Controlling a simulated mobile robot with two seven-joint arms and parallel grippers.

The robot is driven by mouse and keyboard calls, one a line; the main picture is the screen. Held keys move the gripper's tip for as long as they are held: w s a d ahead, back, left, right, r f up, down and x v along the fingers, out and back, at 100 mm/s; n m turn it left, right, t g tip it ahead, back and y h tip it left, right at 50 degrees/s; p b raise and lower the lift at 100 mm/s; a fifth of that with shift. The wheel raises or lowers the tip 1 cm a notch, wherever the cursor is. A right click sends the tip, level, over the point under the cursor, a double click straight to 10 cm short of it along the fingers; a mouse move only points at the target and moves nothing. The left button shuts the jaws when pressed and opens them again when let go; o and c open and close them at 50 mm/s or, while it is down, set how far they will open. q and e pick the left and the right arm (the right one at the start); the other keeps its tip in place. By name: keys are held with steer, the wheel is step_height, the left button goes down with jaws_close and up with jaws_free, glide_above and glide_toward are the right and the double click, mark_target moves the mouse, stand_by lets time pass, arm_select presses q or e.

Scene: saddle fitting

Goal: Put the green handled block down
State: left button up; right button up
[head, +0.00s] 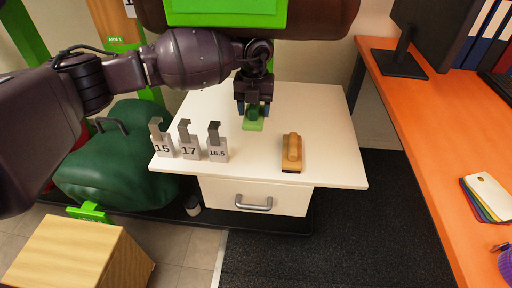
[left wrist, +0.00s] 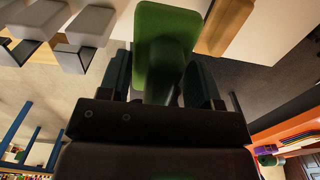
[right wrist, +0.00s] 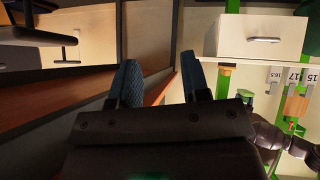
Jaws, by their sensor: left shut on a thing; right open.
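The green handled block (head: 253,126) is at the white table top (head: 310,112), toward its back middle. My left gripper (head: 253,108) points down over it and is shut on its handle. In the left wrist view the block (left wrist: 163,45) shows between the fingers of the left gripper (left wrist: 160,85). I cannot tell whether its base touches the table. My right gripper (right wrist: 158,85) is open and empty in the right wrist view, away from the table; it does not show in the head view.
Three numbered grey gauges, 15 (head: 161,142), 17 (head: 189,144) and 16.5 (head: 217,146), stand at the table's front left. A wooden-handled brush (head: 291,153) lies front right. The table top right of the block is clear. An orange desk (head: 430,130) stands at right.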

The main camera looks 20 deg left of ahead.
arm_select(q)
step_height(320, 180, down, 9)
steer(key=shift+r+b, duration=0.2)
steer(key=shift+b, duration=1)
step_height(320, 180, down, 5)
steer(key=shift+r+b, duration=0.2)
steer(key=shift+b, duration=0.45)
steer(key=shift+f, duration=0.2)
arm_select(e)
steer(key=shift+w+d+t, duration=0.1)
steer(key=shift+w+t, duration=0.3)
steer(key=shift+t, duration=0.4)
arm_select(q)
steer(key=shift+f, duration=0.1)
steer(key=o, duration=0.8)
steer(key=shift+f, duration=0.1)
arm_select(e)
steer(key=shift+f, duration=0.1)
